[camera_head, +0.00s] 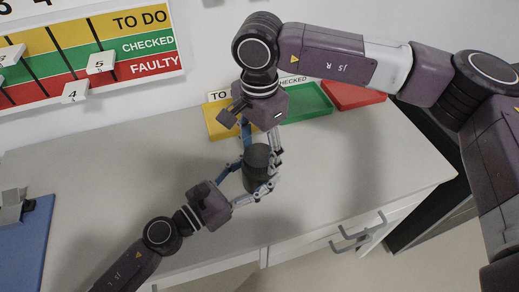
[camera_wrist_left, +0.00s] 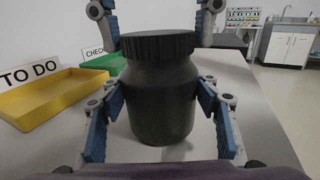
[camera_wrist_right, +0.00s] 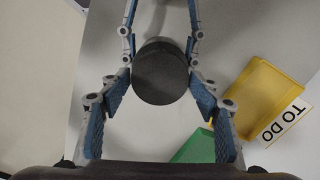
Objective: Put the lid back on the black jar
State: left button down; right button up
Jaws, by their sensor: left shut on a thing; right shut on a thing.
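The black jar (camera_wrist_left: 160,105) stands upright between the fingers of my left gripper (camera_wrist_left: 160,88), which is shut on its body. The ridged black lid (camera_wrist_left: 158,44) sits level on top of the jar, with no clear gap showing in the left wrist view. My right gripper (camera_head: 260,146) comes down from above and is shut on the lid, whose round top (camera_wrist_right: 161,72) shows between its fingers in the right wrist view. In the head view the jar (camera_head: 256,181) is partly hidden by the fingers. Whether the lid is screwed down cannot be told.
A yellow tray (camera_head: 217,129), a green tray (camera_head: 316,108) and a red tray (camera_head: 352,95) stand along the back of the grey counter (camera_head: 120,165). A blue clipboard (camera_head: 27,240) lies at the left. Drawers with handles are at the front. The counter's middle left is clear.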

jog(key=m, duration=0.6)
jog(key=shift+c, duration=0.5)
jog(key=m, duration=0.6)
jog(key=o, duration=1.3)
jog(key=shift+o, duration=0.2)
notch_tip(320, 180, up, 12)
pick_arm(q)
jog(key=c, duration=0.6)
grip_release()
jog(key=shift+c, duration=0.2)
